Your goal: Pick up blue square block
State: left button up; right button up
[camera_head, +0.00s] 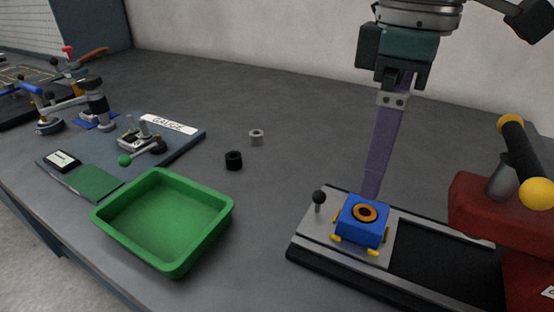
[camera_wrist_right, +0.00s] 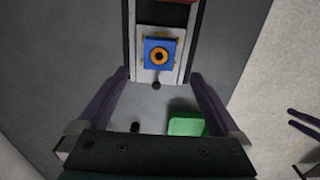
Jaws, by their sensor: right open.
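The blue square block (camera_head: 352,230) has an orange ring around a dark hole on top. It sits on the light plate of a black-framed fixture (camera_head: 310,256), with small yellow pegs at its sides. My right gripper (camera_head: 372,194) hangs from above, its long purple fingers overlapping in the head view, tips close to the block's far side. In the right wrist view, the block (camera_wrist_right: 149,44) lies ahead, between the lines of the widely spread fingers (camera_wrist_right: 160,74).
A black-knobbed pin (camera_head: 318,198) stands at the fixture's left corner. A red press with a yellow-ended handle (camera_head: 485,205) stands on its right. A green tray (camera_head: 222,221), black cylinder (camera_head: 233,161), grey cylinder (camera_head: 256,138) and gauge board (camera_head: 190,148) lie left. The bench between is clear.

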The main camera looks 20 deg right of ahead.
aim_at(365, 212)
notch_tip(365, 212, down, 4)
jog(key=shift+r, duration=0.1)
notch_tip(365, 212, down, 6)
jog(key=shift+d+r+b, duration=0.1)
jog(key=shift+b, duration=0.8)
jog(key=shift+c, duration=0.4)
jog(key=c, duration=1.5)
jog(key=shift+r, duration=0.1)
grip_shut()
jog(key=shift+r, duration=0.1)
